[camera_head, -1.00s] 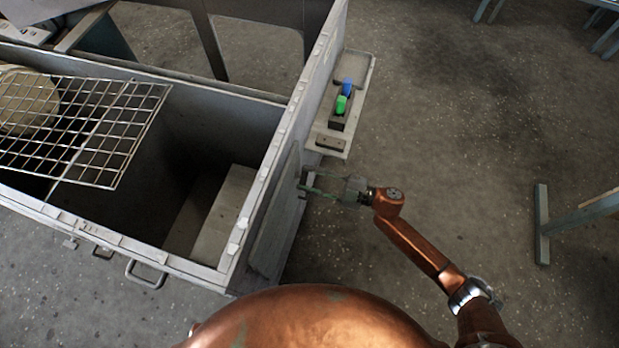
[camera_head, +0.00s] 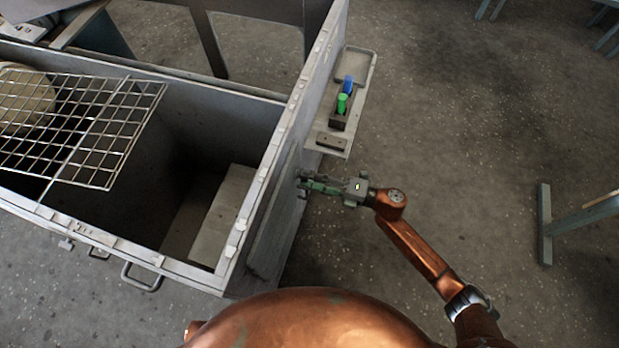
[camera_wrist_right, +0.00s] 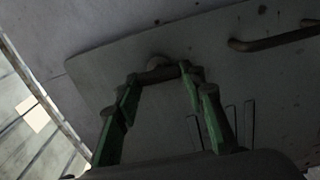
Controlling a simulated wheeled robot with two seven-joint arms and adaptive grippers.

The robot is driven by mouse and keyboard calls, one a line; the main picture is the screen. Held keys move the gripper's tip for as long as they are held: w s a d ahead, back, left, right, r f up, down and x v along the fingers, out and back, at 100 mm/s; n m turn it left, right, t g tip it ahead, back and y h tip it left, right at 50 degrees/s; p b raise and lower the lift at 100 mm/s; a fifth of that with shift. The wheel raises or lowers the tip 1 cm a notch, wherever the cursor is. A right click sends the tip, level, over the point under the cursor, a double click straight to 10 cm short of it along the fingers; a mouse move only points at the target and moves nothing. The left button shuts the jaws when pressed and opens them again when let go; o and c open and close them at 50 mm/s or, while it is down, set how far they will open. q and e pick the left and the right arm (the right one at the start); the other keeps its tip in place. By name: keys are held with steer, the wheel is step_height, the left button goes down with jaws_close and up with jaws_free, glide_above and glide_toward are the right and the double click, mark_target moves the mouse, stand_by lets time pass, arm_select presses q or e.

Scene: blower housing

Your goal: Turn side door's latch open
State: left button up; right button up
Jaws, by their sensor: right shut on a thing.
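The side door (camera_head: 272,232) is a grey panel on the right side wall of the blower housing. It also shows in the right wrist view (camera_wrist_right: 110,58) as a flat plate lying against the wall. The latch (camera_wrist_right: 160,66) is a small dark knob-like piece near the door's edge. My right gripper (camera_head: 305,183) reaches to the door from the right. In the right wrist view its green fingers (camera_wrist_right: 160,76) are closed around the latch, one on each side. The fingers partly hide it, so its exact turn is hard to tell. My left gripper is not in view.
A dark bar handle (camera_wrist_right: 275,38) and several slots (camera_wrist_right: 225,127) are on the door. A side shelf (camera_head: 357,65) with a green button (camera_head: 342,103) and a blue button (camera_head: 348,84) juts out above my gripper. The floor to the right is mostly clear.

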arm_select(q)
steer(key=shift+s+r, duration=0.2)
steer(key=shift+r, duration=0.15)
arm_select(e)
steer(key=shift+n, duration=0.3)
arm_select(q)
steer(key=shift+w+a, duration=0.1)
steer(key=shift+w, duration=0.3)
arm_select(e)
steer(key=o, duration=1.2)
steer(key=shift+c, duration=0.2)
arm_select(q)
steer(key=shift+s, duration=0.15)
arm_select(e)
steer(key=v, duration=1.2)
